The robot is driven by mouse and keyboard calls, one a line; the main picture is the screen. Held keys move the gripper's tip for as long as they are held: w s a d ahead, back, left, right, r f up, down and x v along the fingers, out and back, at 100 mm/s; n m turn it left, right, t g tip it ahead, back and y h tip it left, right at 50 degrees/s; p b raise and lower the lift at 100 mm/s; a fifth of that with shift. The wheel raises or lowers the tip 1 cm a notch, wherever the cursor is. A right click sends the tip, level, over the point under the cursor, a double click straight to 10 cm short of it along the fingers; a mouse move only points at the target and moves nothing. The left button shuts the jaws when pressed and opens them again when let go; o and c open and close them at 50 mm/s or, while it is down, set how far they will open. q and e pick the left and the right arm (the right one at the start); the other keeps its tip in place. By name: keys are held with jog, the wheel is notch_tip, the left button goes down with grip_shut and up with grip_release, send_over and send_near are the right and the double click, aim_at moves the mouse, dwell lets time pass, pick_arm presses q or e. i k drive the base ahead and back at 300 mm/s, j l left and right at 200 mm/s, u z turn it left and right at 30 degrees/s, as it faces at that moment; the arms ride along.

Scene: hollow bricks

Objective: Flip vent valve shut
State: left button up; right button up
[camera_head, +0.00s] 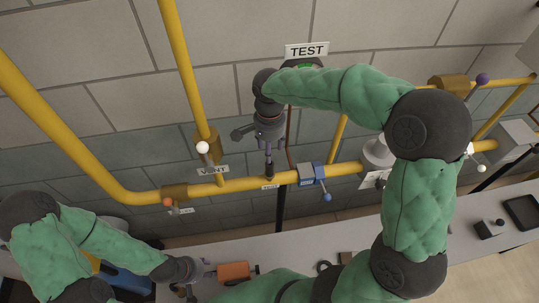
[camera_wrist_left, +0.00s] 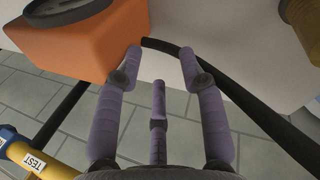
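The vent valve (camera_head: 206,140) is a brass body on the upright yellow pipe at left, with a white-knobbed lever (camera_head: 203,148) in front of it. The lever seems to lie about along the pipe; its exact angle is hard to tell. A VENT label (camera_head: 213,170) is just below. My right gripper (camera_head: 269,170) points down at the horizontal pipe, right of the vent valve and apart from it. Its fingers look close together, but their opening is unclear. My left gripper (camera_head: 200,274) is low over the bench; in the left wrist view its fingers (camera_wrist_left: 160,62) are spread and empty.
An orange block (camera_head: 233,271) lies by my left gripper, also in the left wrist view (camera_wrist_left: 70,40). Other valves have an orange knob (camera_head: 168,201), a blue knob (camera_head: 327,197) and a purple knob (camera_head: 482,79). A TEST sign (camera_head: 306,50) is on the wall. A dark tray (camera_head: 523,211) is at right.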

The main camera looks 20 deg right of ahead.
aim_at(203, 147)
jog(key=k+j, duration=0.2)
jog(key=k, duration=0.3)
jog(key=k+j, duration=0.2)
jog(key=k, duration=0.25)
